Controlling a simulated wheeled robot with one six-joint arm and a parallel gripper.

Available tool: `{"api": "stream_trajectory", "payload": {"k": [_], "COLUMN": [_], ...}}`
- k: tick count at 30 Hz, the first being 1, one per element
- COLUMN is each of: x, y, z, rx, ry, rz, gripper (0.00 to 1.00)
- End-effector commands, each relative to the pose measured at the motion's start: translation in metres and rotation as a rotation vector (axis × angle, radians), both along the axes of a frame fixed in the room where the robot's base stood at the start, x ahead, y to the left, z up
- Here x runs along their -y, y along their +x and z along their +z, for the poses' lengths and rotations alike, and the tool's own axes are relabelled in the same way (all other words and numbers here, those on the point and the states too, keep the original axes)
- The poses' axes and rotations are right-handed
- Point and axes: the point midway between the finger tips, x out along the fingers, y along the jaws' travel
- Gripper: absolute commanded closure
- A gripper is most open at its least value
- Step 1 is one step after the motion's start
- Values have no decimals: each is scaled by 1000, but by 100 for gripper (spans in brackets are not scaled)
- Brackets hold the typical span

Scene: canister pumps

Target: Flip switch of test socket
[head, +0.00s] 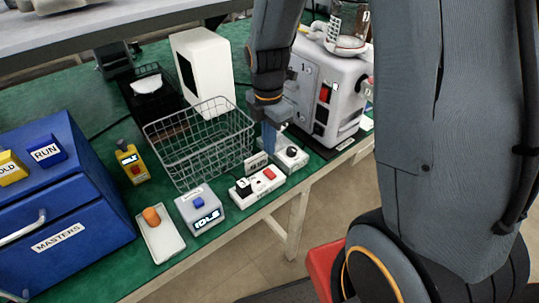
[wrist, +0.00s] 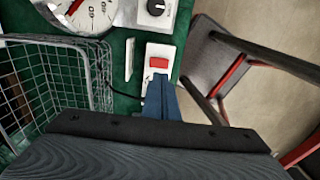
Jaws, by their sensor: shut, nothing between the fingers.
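The test socket (head: 246,192) is a white block near the front edge of the green bench. Its red rocker switch (head: 269,174) is at the right end, and a black plug (head: 243,187) is at the other end. In the wrist view the red switch (wrist: 158,62) shows just beyond my fingertips, and the socket's near part is hidden behind them. My gripper (head: 269,146) points down with its blue fingers together and empty. In the wrist view its fingertips (wrist: 160,80) overlap the socket. Their height above it is hard to tell.
A small sign card (head: 256,163) and a knob box (head: 290,154) stand close to the socket. A wire basket (head: 200,140) is to the left, and a grey IDLE box (head: 201,208) is nearby. A grey machine (head: 325,95) stands behind. A chair (wrist: 225,65) is beyond the bench edge.

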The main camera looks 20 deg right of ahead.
Motion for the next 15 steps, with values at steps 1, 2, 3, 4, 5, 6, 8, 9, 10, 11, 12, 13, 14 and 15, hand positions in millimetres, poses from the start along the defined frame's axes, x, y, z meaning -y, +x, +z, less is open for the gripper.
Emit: {"api": "stream_trajectory", "payload": {"k": [1,2,3,4,5,6,8,9,10,11,12,13,14,15], "x": [0,0,0,0,-1,-1,-1,-1,-1,-1,-1,-1,-1,-1], "y": [2,2,2,2,2,2,2,2,2,2,2,1,2,1], "z": [9,14,20,25,29,34,41,45,47,49,51,53,54,55], "rx": [6,5,5,4,5,4,3,3,2,2,1,1,1,0], "ry": [0,1,0,0,1,0,0,0,0,1,0,0,0,0], "rz": [0,0,0,0,0,0,0,0,0,0,0,0,0,0], "gripper": [100,100,100,100,100,100,100,100,100,100,100,100,100,100]}}
